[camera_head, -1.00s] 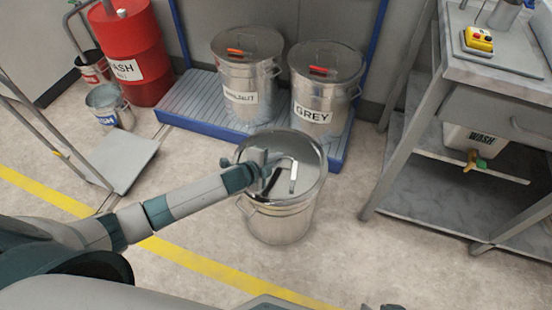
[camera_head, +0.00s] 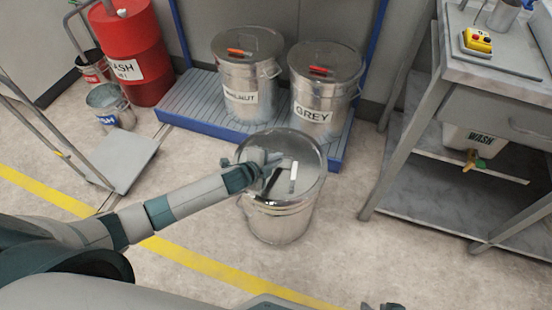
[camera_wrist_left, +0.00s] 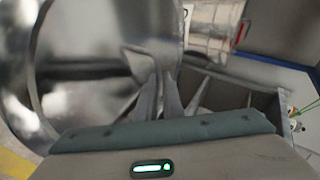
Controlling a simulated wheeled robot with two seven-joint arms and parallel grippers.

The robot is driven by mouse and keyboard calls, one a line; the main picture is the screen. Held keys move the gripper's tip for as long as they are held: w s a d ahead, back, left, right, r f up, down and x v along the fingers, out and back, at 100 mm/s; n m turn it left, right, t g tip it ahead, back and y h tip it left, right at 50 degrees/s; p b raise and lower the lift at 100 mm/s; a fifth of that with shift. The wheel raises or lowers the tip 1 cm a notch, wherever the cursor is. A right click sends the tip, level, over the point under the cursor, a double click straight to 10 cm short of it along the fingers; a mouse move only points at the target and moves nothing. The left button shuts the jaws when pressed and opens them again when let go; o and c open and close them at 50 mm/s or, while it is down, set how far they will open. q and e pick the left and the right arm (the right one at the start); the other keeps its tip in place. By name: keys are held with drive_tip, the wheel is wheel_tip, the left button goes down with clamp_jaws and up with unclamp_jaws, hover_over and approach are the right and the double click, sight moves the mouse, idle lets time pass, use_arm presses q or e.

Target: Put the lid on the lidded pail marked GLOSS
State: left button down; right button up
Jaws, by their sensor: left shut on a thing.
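The metal pail (camera_head: 278,220) stands on the floor at the centre of the head view; no GLOSS marking shows on the side I see. A shiny round lid (camera_head: 308,165) lies across its top, roughly level; whether it is fully seated, I cannot tell. My left gripper (camera_head: 270,174) is over the lid, shut on its handle. In the left wrist view the fingers (camera_wrist_left: 168,100) meet at the handle, and the lid (camera_wrist_left: 90,60) fills the left side. My right gripper (camera_head: 382,306) barely shows at the bottom edge; its jaws cannot be made out.
Lidded pails marked WALNUT (camera_head: 240,85) and GREY (camera_head: 318,95) stand on a blue-edged platform (camera_head: 190,108) behind. A steel bench (camera_head: 500,75) is at right. A red drum (camera_head: 130,60), a small bucket (camera_head: 108,105) and a trolley (camera_head: 125,160) are at left. Floor around the front is clear.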

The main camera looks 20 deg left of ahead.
use_arm(q)
drive_tip(key=shift+p, duration=0.3)
idle(0.4)
drive_tip(key=shift+f+b, duration=0.5)
drive_tip(key=shift+f, duration=0.3)
idle(0.7)
drive_tip(key=c, duration=1.8)
unclamp_jaws()
drive_tip(key=shift+f, duration=0.15)
